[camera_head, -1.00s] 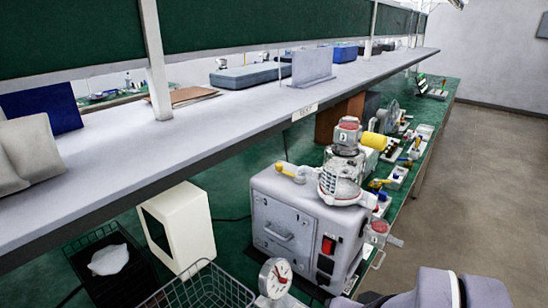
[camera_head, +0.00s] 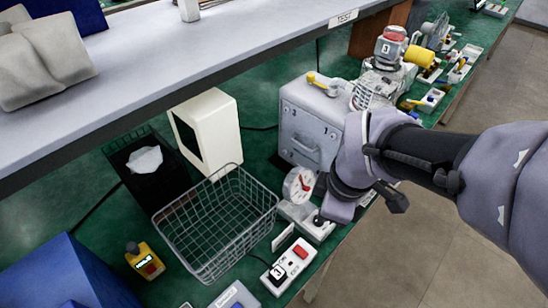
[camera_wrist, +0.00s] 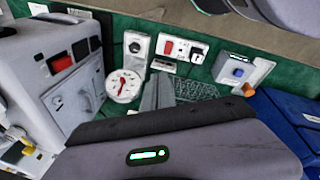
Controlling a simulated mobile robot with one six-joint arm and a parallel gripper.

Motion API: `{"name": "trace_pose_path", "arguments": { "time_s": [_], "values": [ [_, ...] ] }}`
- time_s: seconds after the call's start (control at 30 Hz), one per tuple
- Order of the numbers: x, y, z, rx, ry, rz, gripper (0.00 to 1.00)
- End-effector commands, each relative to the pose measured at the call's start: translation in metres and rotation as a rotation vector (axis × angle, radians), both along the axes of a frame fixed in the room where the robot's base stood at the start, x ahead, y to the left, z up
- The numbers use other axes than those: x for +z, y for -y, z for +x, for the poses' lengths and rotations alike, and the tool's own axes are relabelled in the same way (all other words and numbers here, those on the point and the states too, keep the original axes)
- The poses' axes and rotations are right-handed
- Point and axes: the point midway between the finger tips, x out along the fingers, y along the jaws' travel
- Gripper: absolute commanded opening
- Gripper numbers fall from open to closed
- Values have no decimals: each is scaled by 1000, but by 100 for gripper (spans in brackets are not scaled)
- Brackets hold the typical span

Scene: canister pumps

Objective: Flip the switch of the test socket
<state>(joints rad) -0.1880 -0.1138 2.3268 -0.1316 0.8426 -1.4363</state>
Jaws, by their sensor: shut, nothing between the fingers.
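The white socket box (camera_head: 288,266) with a red rocker switch (camera_head: 300,252) and a black plug (camera_head: 277,273) lies near the bench's front edge. I take it as the test socket, but no label on it is legible. In the wrist view the socket box (camera_wrist: 183,40) shows the red switch (camera_wrist: 168,47) left of the plug (camera_wrist: 197,53). Which way the switch is tipped cannot be told. My gripper (camera_head: 338,210) is behind and right of the socket box in the head view, apart from it. Its grey fingers (camera_wrist: 158,92) are shut and empty.
A wire basket (camera_head: 200,250) stands left of the socket box. A dial gauge (camera_head: 299,185) and a white unit with a black knob (camera_head: 312,222) lie behind it. A grey machine (camera_head: 305,130) stands farther back. A blue bin (camera_head: 75,275) is front left. The shelf overhangs the bench's back.

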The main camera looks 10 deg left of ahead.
Motion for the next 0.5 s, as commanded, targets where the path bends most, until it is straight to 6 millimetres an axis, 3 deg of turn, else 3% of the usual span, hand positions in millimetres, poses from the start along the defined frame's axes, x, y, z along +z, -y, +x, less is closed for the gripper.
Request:
{"name": "trace_pose_path", "arguments": {
  "time_s": [0.1,0.2,0.33,0.5],
  "values": [
    [-39,-17,17,507,-61,-113,0],
    [-66,-28,24,836,-92,-162,0],
    [-86,-35,28,1076,-112,-188,0],
    [-91,-36,29,1138,-115,-193,0]
  ]
}}
